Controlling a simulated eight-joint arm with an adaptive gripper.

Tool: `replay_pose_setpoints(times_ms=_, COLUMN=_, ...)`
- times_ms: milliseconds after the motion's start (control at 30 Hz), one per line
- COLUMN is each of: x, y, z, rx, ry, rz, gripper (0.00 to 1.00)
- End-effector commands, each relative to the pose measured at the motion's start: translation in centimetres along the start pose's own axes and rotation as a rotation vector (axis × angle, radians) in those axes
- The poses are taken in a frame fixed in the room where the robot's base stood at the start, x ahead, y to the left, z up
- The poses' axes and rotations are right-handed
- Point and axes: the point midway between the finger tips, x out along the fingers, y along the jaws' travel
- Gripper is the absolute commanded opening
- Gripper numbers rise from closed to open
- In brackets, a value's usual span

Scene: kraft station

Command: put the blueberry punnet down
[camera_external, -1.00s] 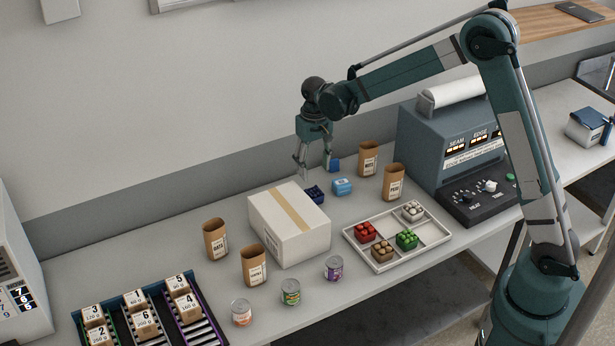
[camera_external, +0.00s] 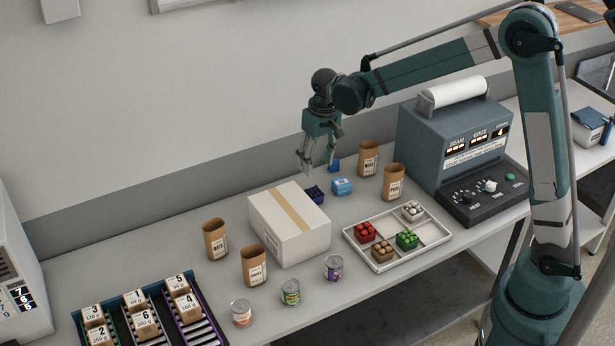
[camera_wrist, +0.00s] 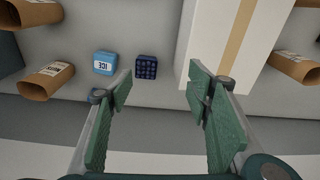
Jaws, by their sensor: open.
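The blueberry punnet (camera_external: 314,194), a small dark blue box of round berries, sits on the table just behind the white carton. In the wrist view the punnet (camera_wrist: 146,67) lies ahead of my fingertips, between the carton and a light blue block, with nothing gripping it. My gripper (camera_external: 319,170) is open and empty above the back of the table. It also shows in the wrist view (camera_wrist: 160,88), its two green fingers spread wide.
The white carton (camera_external: 278,242) stands beside the punnet. The light blue ICE block (camera_external: 342,187) is on its other side, with a darker blue object (camera_external: 334,166) behind. Kraft cups (camera_external: 368,160) stand to the right. A white tray (camera_external: 352,238) holds several other punnets.

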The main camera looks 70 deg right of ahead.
Motion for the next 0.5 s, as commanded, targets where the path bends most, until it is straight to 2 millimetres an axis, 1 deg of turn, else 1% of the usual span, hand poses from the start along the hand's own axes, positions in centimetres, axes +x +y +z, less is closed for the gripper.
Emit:
replay_pose_setpoints(times_ms=33, x=-1.0, y=-0.4, z=0.9, rx=-0.015, ry=0.01, rz=-0.004, gripper=0.5)
replay_pose_setpoints(times_ms=100, x=-2.1, y=-0.9, z=2.0, rx=-0.033, ry=0.024, rz=-0.009, gripper=0.5)
replay_pose_setpoints(times_ms=367, x=-6.0, y=-2.4, z=6.2, rx=-0.102, ry=0.076, rz=-0.03, gripper=0.5)
replay_pose_setpoints(times_ms=500, x=-7.9, y=-3.0, z=8.6, rx=-0.139, ry=0.103, rz=-0.041, gripper=0.5)
